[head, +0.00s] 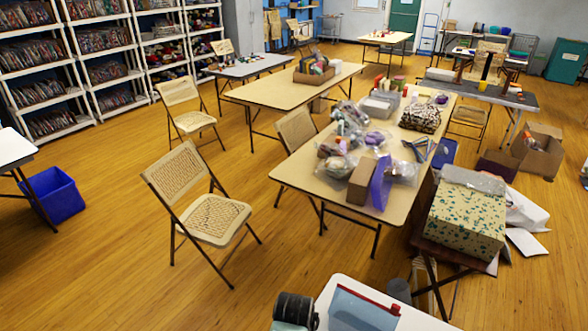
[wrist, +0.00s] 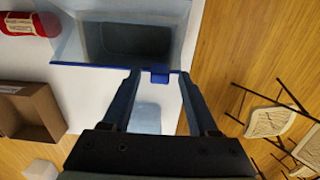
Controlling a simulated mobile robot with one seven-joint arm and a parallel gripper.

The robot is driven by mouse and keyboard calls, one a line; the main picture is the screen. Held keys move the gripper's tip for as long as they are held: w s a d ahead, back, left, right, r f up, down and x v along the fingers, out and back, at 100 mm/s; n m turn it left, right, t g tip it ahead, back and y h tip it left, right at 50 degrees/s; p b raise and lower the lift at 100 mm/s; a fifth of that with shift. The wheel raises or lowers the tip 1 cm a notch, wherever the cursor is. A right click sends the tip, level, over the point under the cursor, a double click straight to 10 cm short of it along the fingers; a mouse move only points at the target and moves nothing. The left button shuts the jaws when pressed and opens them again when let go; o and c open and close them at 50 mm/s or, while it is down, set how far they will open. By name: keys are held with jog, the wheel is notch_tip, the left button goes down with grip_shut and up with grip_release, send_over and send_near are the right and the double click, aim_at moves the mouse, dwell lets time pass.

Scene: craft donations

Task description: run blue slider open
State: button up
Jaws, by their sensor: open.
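In the wrist view a pale, see-through pouch (wrist: 68,40) with a dark grey opening or panel lies on a white tabletop. A blue strip runs along its near edge. The small blue slider (wrist: 160,76) sits on that strip, toward its right end. My gripper (wrist: 160,74) is open, its two dark fingers pointing at the strip. The head view does not clearly show my gripper or the blue slider.
A red cylinder (wrist: 28,23) and an open brown box (wrist: 58,120) are left of the pouch. In the head view a bluish pouch with a red strip (head: 366,296) is on the white table (head: 420,318). A patterned box (head: 468,215) stands beyond. Folding chairs stand nearby.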

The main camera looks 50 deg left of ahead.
notch_tip(320, 180, up, 13)
jog(key=shift+f, duration=0.2)
dwell(0.6)
